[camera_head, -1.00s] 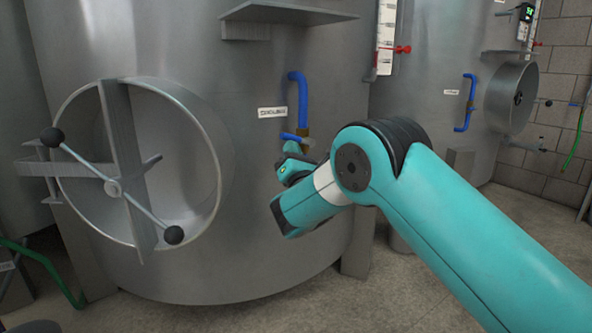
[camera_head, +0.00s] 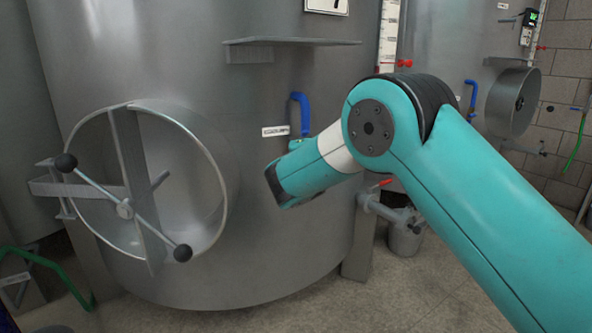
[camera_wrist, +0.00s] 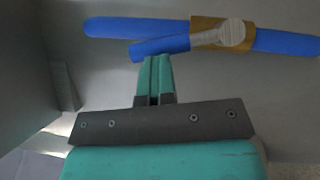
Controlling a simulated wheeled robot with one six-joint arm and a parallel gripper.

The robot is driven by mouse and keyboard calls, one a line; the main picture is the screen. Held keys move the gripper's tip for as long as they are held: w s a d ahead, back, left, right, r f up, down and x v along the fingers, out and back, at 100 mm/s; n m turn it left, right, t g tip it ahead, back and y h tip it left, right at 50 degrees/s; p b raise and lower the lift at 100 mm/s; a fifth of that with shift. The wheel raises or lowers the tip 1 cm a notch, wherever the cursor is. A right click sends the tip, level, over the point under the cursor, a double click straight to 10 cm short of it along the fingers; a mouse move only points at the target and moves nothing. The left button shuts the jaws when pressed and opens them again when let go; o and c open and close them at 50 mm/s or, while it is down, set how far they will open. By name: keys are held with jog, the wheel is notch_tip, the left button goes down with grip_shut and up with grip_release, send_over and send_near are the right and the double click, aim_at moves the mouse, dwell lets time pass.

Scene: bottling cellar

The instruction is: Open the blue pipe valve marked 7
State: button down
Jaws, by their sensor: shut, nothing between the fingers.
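The blue pipe (camera_head: 302,112) runs down the tank wall beside a small label. In the wrist view the pipe (camera_wrist: 285,42) crosses the top, with a brass valve body (camera_wrist: 207,24) on it. The valve's blue lever (camera_wrist: 160,47) points left from its grey pivot, nearly along the pipe at a slight angle. My gripper (camera_wrist: 155,68) is shut and empty, its fingertips beside the lever's free end; whether they touch I cannot tell. In the head view my arm hides the valve and lever. A number plate (camera_head: 327,5) above is cut off by the picture edge.
A round hatch (camera_head: 225,185) with a ball-ended crossbar (camera_head: 125,208) juts out at left. A metal shelf (camera_head: 290,42) sticks out above the pipe. A red-handled tap (camera_head: 380,184) is at lower right, behind my arm. Open floor lies below the tank.

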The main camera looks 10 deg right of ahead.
jog(key=m+p, duration=0.1)
jog(key=d+r+m+g+p, duration=0.1)
jog(key=shift+w+d+r+m+g+p, duration=0.2)
jog(key=shift+w+d+m+g+p, duration=0.1)
jog(key=shift+w+p, duration=0.05)
jog(key=shift+f, duration=0.15)
dwell(0.5)
jog(key=s+a+b, duration=0.1)
jog(key=s+a, duration=0.4)
jog(key=s, duration=0.7)
jog(key=shift+a, duration=0.1)
